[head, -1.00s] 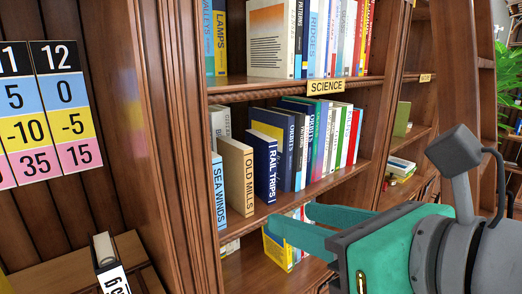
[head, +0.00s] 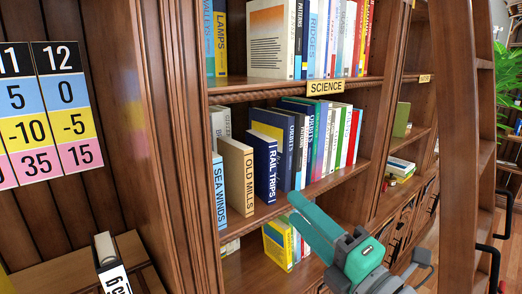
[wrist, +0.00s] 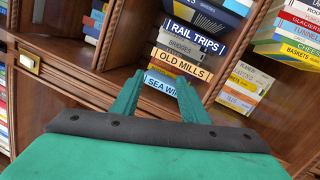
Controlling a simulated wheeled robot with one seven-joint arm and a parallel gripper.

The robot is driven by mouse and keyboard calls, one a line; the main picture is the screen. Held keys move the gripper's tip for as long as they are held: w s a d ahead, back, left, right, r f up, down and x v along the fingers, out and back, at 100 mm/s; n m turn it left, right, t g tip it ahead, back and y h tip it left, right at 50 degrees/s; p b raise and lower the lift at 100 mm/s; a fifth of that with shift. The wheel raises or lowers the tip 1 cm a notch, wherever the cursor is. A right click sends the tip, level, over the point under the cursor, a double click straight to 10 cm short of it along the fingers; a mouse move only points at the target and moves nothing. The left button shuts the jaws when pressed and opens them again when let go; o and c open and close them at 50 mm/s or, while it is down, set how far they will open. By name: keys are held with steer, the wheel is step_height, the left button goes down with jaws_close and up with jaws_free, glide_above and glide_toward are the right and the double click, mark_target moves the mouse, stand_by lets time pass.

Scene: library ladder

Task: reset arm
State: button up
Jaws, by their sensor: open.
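My gripper (head: 297,207) is teal and shows at the lower right of the head view, in front of the bookcase's lower part. It is raised toward the shelf edge below the Rail Trips book (head: 266,168). In the wrist view my gripper (wrist: 157,95) has its two fingers apart, with nothing held between them. Beyond the fingertips are the spines of the Sea Winds book (wrist: 161,83), the Old Mills book (wrist: 181,64) and Rail Trips. In the head view the arm hides part of the lower shelf.
A wooden bookcase (head: 176,150) with full shelves and a Science label (head: 325,87) fills the middle. A ladder (head: 468,150) stands at the right. A numbered chart (head: 50,110) hangs at the left, above a book (head: 110,265) on a ledge. A plant (head: 510,80) is far right.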

step_height(320, 180, down, 34)
steer(key=s+a+r+m+t+h, duration=0.1)
steer(key=s+m+t+h, duration=0.15)
steer(key=m+h, duration=1.45)
steer(key=s+a+f+m+g+y, duration=0.1)
steer(key=s+a+f+m+y, duration=0.1)
steer(key=s, duration=0.8)
steer(key=s+a+f+m+g+y, duration=0.2)
steer(key=s+f+m, duration=0.3)
steer(key=s, duration=0.5)
steer(key=s+a+f+m+g+y, duration=0.1)
steer(key=s+a+f+m+y, duration=0.1)
steer(key=s+f, duration=0.4)
steer(key=s+m, duration=0.1)
steer(key=s, duration=0.2)
steer(key=shift+s+a+f, duration=0.25)
steer(key=shift+s+f, duration=0.1)
steer(key=shift+s, duration=0.05)
